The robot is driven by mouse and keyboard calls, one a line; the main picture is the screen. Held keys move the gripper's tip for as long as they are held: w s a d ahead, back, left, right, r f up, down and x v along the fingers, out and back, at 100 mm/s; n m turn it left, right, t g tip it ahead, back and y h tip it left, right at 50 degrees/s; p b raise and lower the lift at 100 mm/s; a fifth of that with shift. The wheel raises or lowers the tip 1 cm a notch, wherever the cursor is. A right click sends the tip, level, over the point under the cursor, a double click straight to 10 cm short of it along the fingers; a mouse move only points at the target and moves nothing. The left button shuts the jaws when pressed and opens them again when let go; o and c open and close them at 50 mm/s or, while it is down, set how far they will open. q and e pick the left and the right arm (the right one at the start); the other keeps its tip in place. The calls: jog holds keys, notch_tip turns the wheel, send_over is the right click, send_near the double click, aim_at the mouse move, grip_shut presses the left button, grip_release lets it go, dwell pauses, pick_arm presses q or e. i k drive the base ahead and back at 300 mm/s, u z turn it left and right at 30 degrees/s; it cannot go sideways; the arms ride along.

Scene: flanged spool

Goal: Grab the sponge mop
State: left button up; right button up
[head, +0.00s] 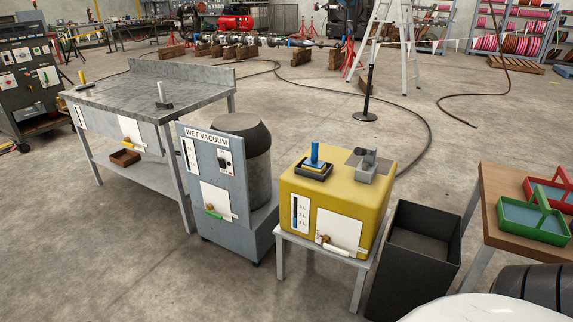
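A small tool with an upright blue handle (315,152) stands in a dark shallow tray (301,173) on top of the yellow tank (340,205). It has a flat blue head with a yellow layer under it, and it looks like the sponge mop. Its lowest part is hidden by the tray rim. Neither of my grippers is in view, and nothing is seen touching the tool.
A grey wet vacuum (207,185) stands left of the tank, beside a metal workbench (150,92). A black open bin (415,260) and a wooden table (492,200) with green (533,222) and red (550,190) trays are at right. A dark cable crosses the floor behind.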

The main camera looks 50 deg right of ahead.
aim_at(312, 164)
jog(key=u, duration=0.05)
jog(key=i, duration=1.7)
jog(key=z, duration=1.1)
jog(key=i, duration=1)
jog(key=z, duration=1.25)
jog(key=i, duration=0.2)
jog(key=z, duration=0.25)
